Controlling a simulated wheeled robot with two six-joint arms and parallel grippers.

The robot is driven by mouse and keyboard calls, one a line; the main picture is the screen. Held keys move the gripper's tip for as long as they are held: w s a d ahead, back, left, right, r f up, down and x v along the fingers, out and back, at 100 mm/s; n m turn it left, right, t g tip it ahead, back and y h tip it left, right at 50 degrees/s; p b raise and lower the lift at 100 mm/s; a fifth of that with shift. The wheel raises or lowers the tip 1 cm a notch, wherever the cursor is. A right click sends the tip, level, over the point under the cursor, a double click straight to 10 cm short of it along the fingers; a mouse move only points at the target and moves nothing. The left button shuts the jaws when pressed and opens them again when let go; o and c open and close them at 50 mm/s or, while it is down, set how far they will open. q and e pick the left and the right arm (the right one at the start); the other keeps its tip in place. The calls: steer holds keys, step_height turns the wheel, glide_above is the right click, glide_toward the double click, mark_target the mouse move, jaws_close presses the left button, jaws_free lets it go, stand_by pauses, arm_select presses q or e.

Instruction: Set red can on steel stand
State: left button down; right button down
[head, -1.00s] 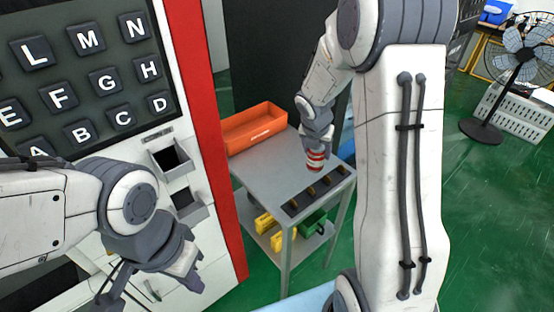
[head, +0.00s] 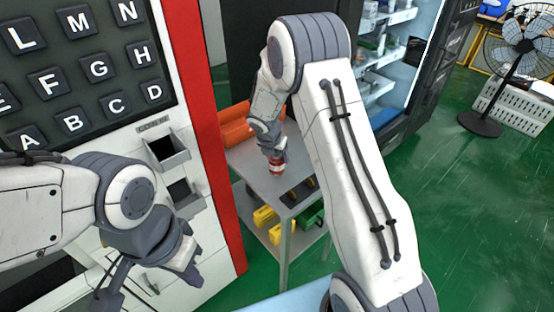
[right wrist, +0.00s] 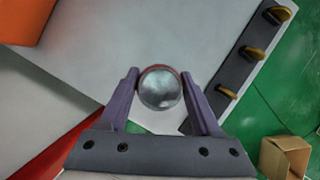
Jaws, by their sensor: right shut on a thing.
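The red can (head: 277,168) is a small red and white cylinder, held upright at the tip of my right gripper (head: 274,155) over the steel stand (head: 252,163). In the right wrist view the can's round silver top (right wrist: 160,88) sits between the two fingers of my right gripper (right wrist: 161,100), which touch its sides. Whether the can's base touches the stand's grey top cannot be told. My left gripper (head: 188,262) is at lower left, in front of the vending machine, away from the can. Its fingertips are too unclear to judge.
An orange bin (head: 236,132) stands on the back of the stand. A dark strip with yellow pieces (right wrist: 252,52) runs along one edge of its top. Yellow and green boxes (head: 268,216) are on the lower shelf. The lettered vending machine (head: 207,120) stands close on the left.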

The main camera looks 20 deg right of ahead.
steer(key=shift+f, duration=0.5)
steer(key=shift+f, duration=0.1)
steer(key=shift+c, duration=0.4)
jaws_free()
